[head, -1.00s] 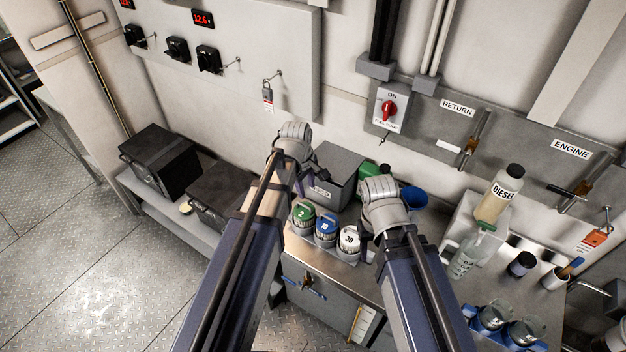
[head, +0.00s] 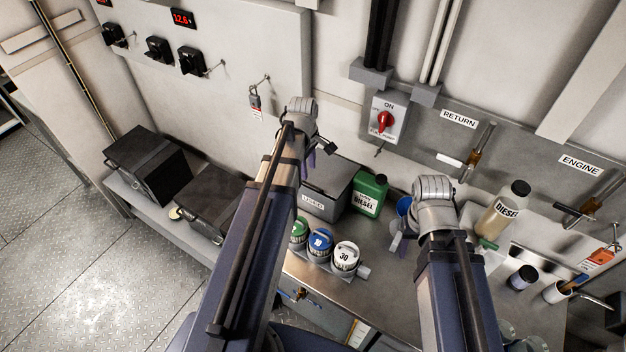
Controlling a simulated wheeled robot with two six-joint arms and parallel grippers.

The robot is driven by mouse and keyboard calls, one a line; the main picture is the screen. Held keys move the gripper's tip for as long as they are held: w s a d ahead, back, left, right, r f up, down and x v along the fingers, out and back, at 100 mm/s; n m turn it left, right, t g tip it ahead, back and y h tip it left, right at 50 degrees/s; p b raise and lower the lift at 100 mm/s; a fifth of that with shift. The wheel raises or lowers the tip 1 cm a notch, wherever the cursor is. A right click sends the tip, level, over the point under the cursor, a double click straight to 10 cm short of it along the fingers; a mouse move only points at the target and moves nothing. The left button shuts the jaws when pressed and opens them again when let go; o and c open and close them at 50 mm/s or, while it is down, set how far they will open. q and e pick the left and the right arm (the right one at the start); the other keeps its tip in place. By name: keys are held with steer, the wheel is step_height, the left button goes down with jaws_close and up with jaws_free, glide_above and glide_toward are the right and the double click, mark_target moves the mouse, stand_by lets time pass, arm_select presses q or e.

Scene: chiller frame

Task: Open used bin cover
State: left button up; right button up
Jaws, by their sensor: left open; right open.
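The used bin (head: 331,192) is a grey box with a white label on its front, on the metal counter against the wall. Its flat grey cover looks shut, though my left arm hides its left part. My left gripper (head: 312,158) is open, above the bin's back left side, with its fingers partly hidden behind the wrist. I cannot tell whether it touches the cover. My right gripper (head: 402,238) is open and empty over the counter, to the right of the bin and apart from it.
A green diesel can (head: 369,195) stands right beside the bin. A rack with green, blue (head: 320,243) and white (head: 346,256) capped filters sits in front. A blue cup (head: 403,205) and a diesel bottle (head: 504,211) are to the right. Black boxes (head: 148,165) stand at left.

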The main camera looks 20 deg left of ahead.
mark_target(309, 186)
arm_select(q)
steer(key=f+b, duration=0.4)
steer(key=f, duration=0.1)
steer(key=f+b, duration=0.2)
steer(key=b, duration=0.1)
steer(key=shift+w+f, duration=0.25)
steer(key=shift+w, duration=0.15)
jaws_close()
stand_by(1.1)
